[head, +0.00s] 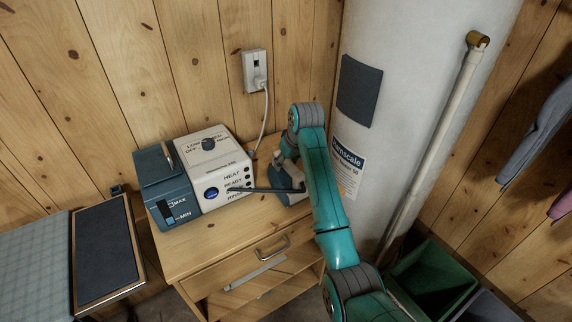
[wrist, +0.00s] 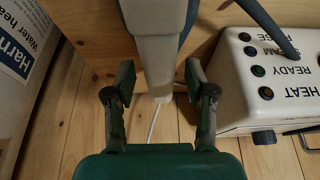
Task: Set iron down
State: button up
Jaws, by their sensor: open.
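The iron (head: 286,186), white and blue-grey, rests on the wooden cabinet top (head: 190,252), right of the steam station. My arm partly hides it in the head view. In the wrist view, the iron's pale grey body (wrist: 158,50) reaches in from the top, between the fingers. My gripper (wrist: 158,80) is open, with a finger on each side of that body and visible gaps. The steam station (head: 215,170), white and dark blue with buttons and a HEAT label, stands on the cabinet; its front also shows in the wrist view (wrist: 270,85). A dark hose (head: 262,190) runs between station and iron.
The white water heater (head: 400,80) stands close on the right. A wall outlet (head: 255,70) with a white cord is behind. An ironing board (head: 35,260) lies left, a green bin (head: 435,280) right. A pale pole (head: 435,140) leans beside the heater.

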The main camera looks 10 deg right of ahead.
jog(key=v, duration=1)
